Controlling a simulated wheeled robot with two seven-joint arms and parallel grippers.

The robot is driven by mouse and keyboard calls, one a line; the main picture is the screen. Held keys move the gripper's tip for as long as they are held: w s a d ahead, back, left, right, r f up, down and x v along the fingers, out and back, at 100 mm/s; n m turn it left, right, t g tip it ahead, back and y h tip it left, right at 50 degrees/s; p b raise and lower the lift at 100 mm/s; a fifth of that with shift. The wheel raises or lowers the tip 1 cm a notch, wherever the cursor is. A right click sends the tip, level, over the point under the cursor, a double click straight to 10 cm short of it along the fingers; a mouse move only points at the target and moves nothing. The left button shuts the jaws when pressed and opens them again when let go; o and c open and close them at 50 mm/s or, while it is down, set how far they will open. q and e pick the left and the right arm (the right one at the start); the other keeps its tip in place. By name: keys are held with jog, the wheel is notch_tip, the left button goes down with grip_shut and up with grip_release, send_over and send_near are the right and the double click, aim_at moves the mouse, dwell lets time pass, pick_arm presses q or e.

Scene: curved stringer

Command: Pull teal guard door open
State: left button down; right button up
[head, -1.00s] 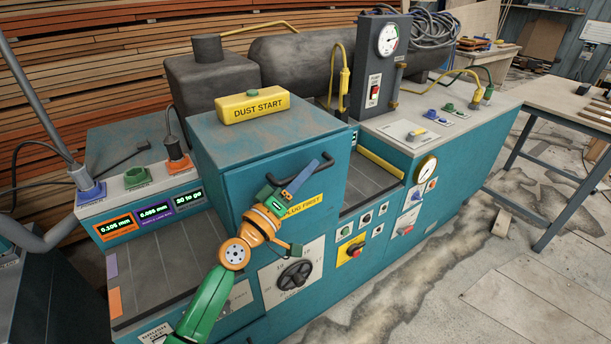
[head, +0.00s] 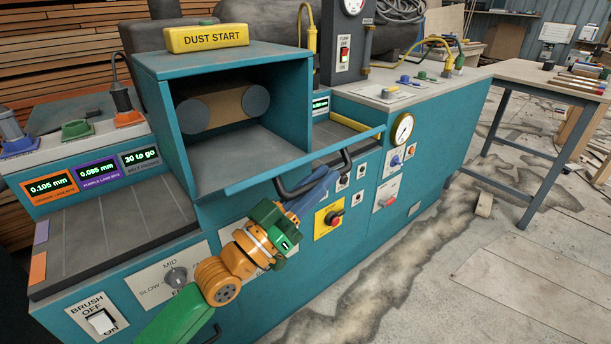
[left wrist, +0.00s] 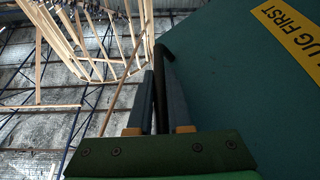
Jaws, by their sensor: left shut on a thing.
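The teal guard door (head: 350,144) is open and shows as a thin panel at the lower front of its housing (head: 180,130). It reaches out to the right past the housing. Its dark bar handle (head: 289,191) is on the outer face, below the edge. My left gripper (head: 326,178) is shut on the handle; its blue fingers overlap it. In the left wrist view the two fingers (left wrist: 154,95) close around the dark bar (left wrist: 163,57), with the door's teal face (left wrist: 230,80) and yellow label beside it. My right gripper is not in view.
Inside the housing is a brown belt (head: 222,108) on grey rollers. A yellow DUST START box (head: 206,38) sits on top. Below the door are a red-and-yellow stop button (head: 333,217) and small switches. A workbench (head: 545,85) stands right; the floor between is mostly clear.

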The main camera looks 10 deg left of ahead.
pick_arm(q)
notch_tip(320, 180, down, 14)
jog(key=s+d+m+g+h+b, duration=0.1)
jog(key=m+g+h+b, duration=0.2)
jog(key=m+b, duration=0.7)
jog(key=shift+d+m+g+b, duration=0.3)
jog(key=shift+g+b, duration=0.05)
jog(key=shift+g, duration=0.25)
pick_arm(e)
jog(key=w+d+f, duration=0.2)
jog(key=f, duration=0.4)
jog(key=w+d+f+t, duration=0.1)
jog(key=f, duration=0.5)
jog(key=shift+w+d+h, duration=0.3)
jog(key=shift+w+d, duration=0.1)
pick_arm(q)
jog(key=shift+s, duration=0.1)
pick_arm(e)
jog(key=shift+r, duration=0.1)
pick_arm(q)
jog(key=c, duration=0.8)
grip_release()
jog(key=shift+c, duration=0.2)
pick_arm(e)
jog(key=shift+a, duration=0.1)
